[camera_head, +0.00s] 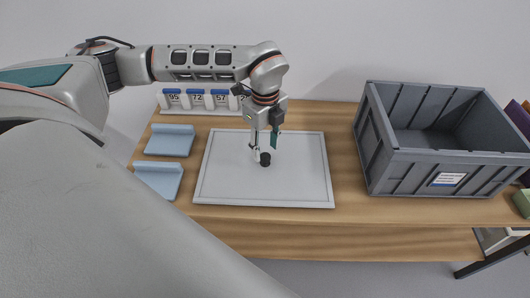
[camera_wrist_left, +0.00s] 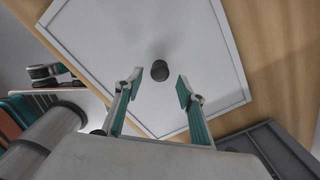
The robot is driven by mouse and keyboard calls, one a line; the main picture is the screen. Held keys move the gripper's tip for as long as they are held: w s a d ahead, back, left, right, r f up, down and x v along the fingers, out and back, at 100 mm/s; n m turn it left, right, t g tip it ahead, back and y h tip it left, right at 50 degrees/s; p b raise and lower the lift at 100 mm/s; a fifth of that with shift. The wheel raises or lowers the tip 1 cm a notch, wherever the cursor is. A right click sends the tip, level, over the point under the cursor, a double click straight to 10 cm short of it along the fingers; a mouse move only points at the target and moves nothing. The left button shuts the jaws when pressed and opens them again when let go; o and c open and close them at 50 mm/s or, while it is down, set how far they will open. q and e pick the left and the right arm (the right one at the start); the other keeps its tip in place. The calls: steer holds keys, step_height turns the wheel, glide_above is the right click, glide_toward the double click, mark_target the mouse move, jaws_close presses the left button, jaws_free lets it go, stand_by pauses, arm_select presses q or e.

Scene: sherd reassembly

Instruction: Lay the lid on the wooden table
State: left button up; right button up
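The lid (camera_head: 228,170) looks like a flat pale grey panel with a thin raised rim and a small black knob (camera_head: 265,159) at its middle. It lies flat at the middle of the wooden table (camera_head: 345,185); whether something is under it I cannot tell. My left gripper (camera_head: 265,151) points down just over the knob. In the left wrist view its two fingers (camera_wrist_left: 158,86) are spread apart, with the knob (camera_wrist_left: 160,70) showing in the gap, slightly beyond the tips. Nothing is held. My right gripper is not in view.
An open grey crate (camera_head: 430,171) stands to the right of the lid. Two light blue holders (camera_head: 158,180) lie at the left, and a rack of number cards (camera_head: 196,98) stands behind. Bare wood shows between lid and crate and along the front edge.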

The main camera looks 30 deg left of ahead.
mark_target(265, 156)
arm_select(q)
step_height(265, 156, up, 8)
steer(key=shift+r+p, duration=0.25)
steer(key=shift+p, duration=0.05)
stand_by(0.4)
